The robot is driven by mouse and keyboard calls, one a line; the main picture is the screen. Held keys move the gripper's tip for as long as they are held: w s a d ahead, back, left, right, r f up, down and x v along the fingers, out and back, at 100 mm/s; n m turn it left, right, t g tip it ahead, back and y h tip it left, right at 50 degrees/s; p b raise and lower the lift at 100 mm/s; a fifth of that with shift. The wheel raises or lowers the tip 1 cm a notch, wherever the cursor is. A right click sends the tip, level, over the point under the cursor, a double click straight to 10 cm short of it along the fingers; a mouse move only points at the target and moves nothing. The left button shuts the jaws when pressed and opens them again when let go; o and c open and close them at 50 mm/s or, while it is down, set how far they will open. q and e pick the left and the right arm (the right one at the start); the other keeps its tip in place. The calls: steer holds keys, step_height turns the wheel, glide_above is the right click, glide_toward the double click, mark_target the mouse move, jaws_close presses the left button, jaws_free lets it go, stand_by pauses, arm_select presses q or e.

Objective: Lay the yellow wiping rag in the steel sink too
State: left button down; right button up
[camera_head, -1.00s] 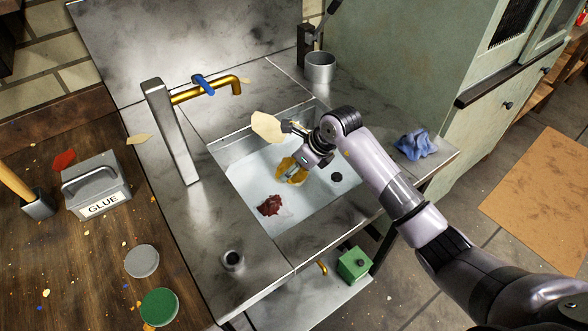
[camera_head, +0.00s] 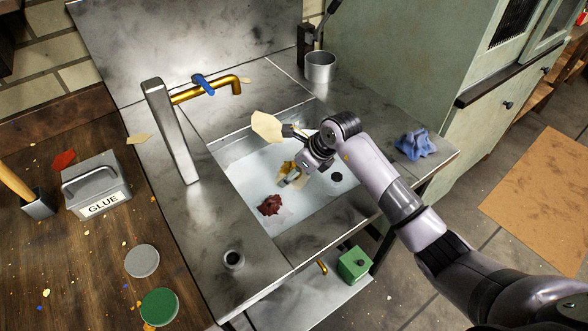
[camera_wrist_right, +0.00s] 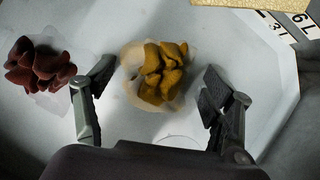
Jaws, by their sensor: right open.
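The yellow rag (camera_head: 287,168) lies crumpled in the steel sink (camera_head: 232,151), partly hidden by my right gripper in the head view. In the right wrist view the yellow rag (camera_wrist_right: 157,72) lies on a pale patch on the basin floor, ahead of and between the fingers. My right gripper (camera_head: 292,180) is over the basin. Its two fingers (camera_wrist_right: 157,97) are spread wide, with nothing between the tips touching the rag. A dark red rag (camera_head: 270,205) also lies in the sink; it shows left of the fingers in the wrist view (camera_wrist_right: 38,66). My left gripper is out of view.
A blue rag (camera_head: 415,144) lies on the counter right of the sink. A metal cup (camera_head: 320,67) stands behind. The tap (camera_head: 170,130) rises left of the basin. A glue box (camera_head: 97,187) stands on the wooden bench.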

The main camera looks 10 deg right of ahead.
steer(key=v, duration=1.1)
steer(key=shift+r, duration=0.35)
steer(key=shift+s+d, duration=0.1)
steer(key=shift+d, duration=0.05)
